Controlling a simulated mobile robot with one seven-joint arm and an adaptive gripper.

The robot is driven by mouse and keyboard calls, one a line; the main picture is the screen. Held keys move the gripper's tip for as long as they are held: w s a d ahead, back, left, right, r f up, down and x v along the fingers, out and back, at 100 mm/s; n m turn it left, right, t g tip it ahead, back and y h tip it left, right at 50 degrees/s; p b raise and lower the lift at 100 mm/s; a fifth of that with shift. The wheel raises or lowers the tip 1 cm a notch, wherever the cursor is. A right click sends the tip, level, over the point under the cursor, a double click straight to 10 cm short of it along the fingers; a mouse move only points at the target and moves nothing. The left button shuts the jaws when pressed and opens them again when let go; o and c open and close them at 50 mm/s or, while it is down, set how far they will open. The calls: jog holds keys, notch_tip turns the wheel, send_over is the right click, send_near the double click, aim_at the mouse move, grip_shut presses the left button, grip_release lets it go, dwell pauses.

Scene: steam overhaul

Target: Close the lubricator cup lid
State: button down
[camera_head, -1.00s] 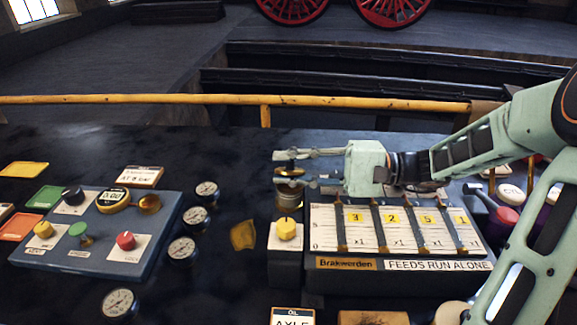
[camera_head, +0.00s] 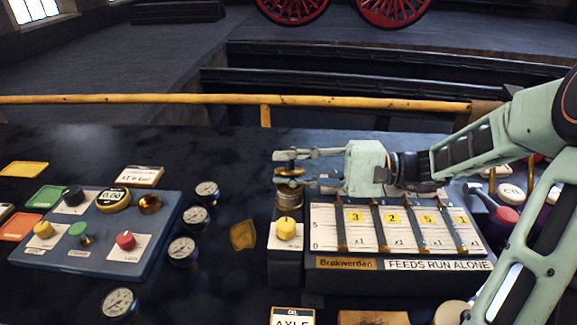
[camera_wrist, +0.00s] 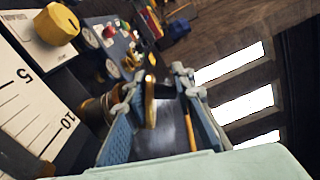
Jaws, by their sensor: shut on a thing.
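The lubricator cup (camera_head: 289,197) is a small brass-coloured cylinder at the left end of the lubricator box (camera_head: 392,262), behind a yellow knob. In the wrist view the cup (camera_wrist: 98,108) is partly hidden by a finger. The brass lid (camera_head: 288,170) is just above the cup. My gripper (camera_head: 287,169) comes from the right and is shut on the lid, one finger on each side. The lid (camera_wrist: 150,102) appears narrow between the fingertips in the wrist view. Whether it touches the cup rim is hidden by the lower finger.
The yellow knob (camera_head: 286,229) stands just in front of the cup. Several gauges (camera_head: 183,250) and a control panel (camera_head: 97,235) lie to the left. A yellow rail (camera_head: 180,100) runs behind the bench. The dark bench top behind the gauges is mostly clear.

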dwell(0.8)
jog(key=c, duration=1.8)
grip_release()
jog(key=shift+d, duration=0.1)
jog(key=d, duration=0.7)
jog(key=shift+d+r, duration=0.15)
jog(key=shift+d, duration=0.25)
jog(key=shift+s+d, duration=0.1)
jog(key=shift+c, duration=0.5)
